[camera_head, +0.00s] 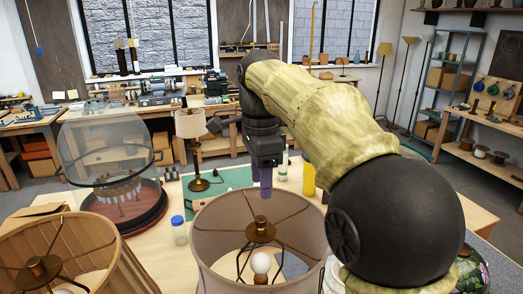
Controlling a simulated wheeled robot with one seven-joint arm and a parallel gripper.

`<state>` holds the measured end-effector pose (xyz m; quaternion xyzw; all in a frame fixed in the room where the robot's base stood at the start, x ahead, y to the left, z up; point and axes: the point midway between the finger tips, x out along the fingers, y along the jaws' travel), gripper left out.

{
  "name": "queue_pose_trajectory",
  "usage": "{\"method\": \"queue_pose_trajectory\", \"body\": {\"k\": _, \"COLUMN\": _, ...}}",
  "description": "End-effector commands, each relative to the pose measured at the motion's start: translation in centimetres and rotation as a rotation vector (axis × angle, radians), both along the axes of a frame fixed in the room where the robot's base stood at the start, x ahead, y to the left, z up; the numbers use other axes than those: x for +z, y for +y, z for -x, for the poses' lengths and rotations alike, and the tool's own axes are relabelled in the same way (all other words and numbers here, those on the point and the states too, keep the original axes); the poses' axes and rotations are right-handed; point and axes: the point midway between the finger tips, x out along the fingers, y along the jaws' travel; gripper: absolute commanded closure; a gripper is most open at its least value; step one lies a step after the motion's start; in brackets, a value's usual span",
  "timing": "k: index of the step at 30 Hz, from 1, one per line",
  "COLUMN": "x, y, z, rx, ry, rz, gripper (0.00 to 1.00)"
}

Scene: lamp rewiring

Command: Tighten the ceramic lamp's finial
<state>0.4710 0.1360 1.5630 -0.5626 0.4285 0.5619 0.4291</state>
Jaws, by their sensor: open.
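A lamp with a wide beige shade (215,240) stands in the near middle, seen from above. A brass finial (261,229) sits at the hub of its spokes, above a white bulb (261,263). The lamp's base is hidden, so I cannot tell if it is ceramic. My gripper (266,190) has purple fingers and hangs down above and behind the finial, apart from it. It is open, with nothing seen in it. A second brass finial (38,268) tops a slatted shade (95,235) at the lower left.
A glass dome (105,150) on a round dark red base stands left. A blue-lidded jar (179,229), a small brass lamp (197,150), a green mat (232,178) and a yellow bottle (309,180) are on the table. A floral-patterned piece (472,270) is partly hidden lower right by my arm.

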Motion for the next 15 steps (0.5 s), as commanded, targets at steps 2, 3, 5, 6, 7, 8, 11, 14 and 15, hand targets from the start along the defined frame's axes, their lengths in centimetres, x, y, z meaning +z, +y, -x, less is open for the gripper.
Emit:
{"method": "queue_pose_trajectory", "body": {"k": 2, "x": 1.2, "y": 0.0, "z": 0.0, "rx": 0.000, "ry": -0.003, "rz": -0.001, "gripper": 0.55}}
{"method": "queue_pose_trajectory", "body": {"k": 3, "x": 1.7, "y": 0.0, "z": -0.1, "rx": 0.000, "ry": -0.003, "rz": -0.001, "gripper": 0.55}}
{"method": "queue_pose_trajectory", "body": {"k": 5, "x": 2.5, "y": 0.0, "z": -0.1, "rx": 0.000, "ry": -0.003, "rz": -0.001, "gripper": 0.55}}
{"method": "queue_pose_trajectory", "body": {"k": 6, "x": 3.1, "y": 0.0, "z": -0.1, "rx": 0.000, "ry": -0.002, "rz": -0.001, "gripper": 0.55}}
{"method": "queue_pose_trajectory", "body": {"k": 7, "x": 3.5, "y": 0.0, "z": -0.1, "rx": 0.000, "ry": -0.003, "rz": -0.001, "gripper": 0.55}}
{"method": "queue_pose_trajectory", "body": {"k": 8, "x": 3.9, "y": 0.0, "z": 0.0, "rx": 0.000, "ry": -0.002, "rz": -0.001, "gripper": 0.55}}
{"method": "queue_pose_trajectory", "body": {"k": 11, "x": 5.1, "y": 0.0, "z": -0.1, "rx": 0.000, "ry": -0.002, "rz": -0.001, "gripper": 0.55}}
{"method": "queue_pose_trajectory", "body": {"k": 14, "x": 6.0, "y": 0.0, "z": -0.1, "rx": 0.000, "ry": -0.002, "rz": -0.001, "gripper": 0.55}}
{"method": "queue_pose_trajectory", "body": {"k": 15, "x": 6.2, "y": 0.0, "z": -0.1, "rx": 0.000, "ry": 0.000, "rz": 0.000, "gripper": 0.55}}
